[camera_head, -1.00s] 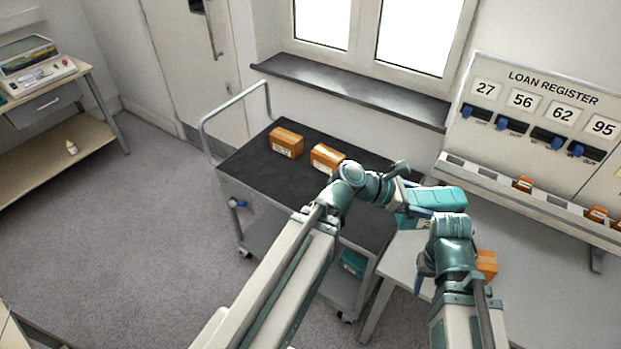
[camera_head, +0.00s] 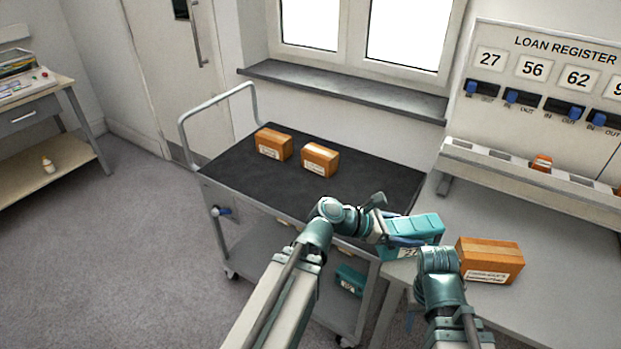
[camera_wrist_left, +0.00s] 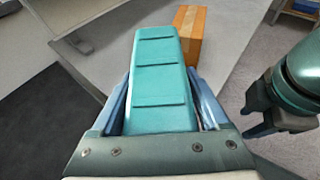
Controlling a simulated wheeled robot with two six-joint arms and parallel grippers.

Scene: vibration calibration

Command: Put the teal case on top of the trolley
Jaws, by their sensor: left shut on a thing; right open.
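My left gripper (camera_head: 408,240) is shut on a teal case (camera_head: 420,226). In the head view the case appears at the trolley's right end, beside the table's left edge; its exact height is unclear. The left wrist view shows the teal case (camera_wrist_left: 158,80) between the blue fingers. The trolley (camera_head: 235,173) has a dark top with two orange cases, (camera_head: 273,144) and (camera_head: 320,159), towards its back left. Its right front top is bare but partly covered by my left arm. My right gripper (camera_head: 413,308) is open and empty, low in front of the table; its fingers are partly hidden.
Another teal case (camera_head: 350,279) lies on the trolley's lower shelf. A larger-looking orange case (camera_head: 490,261) stands on the grey table (camera_head: 540,235), right of the held case. A loan register board (camera_head: 550,75) stands behind. The trolley's handle (camera_head: 183,130) rises at its left end.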

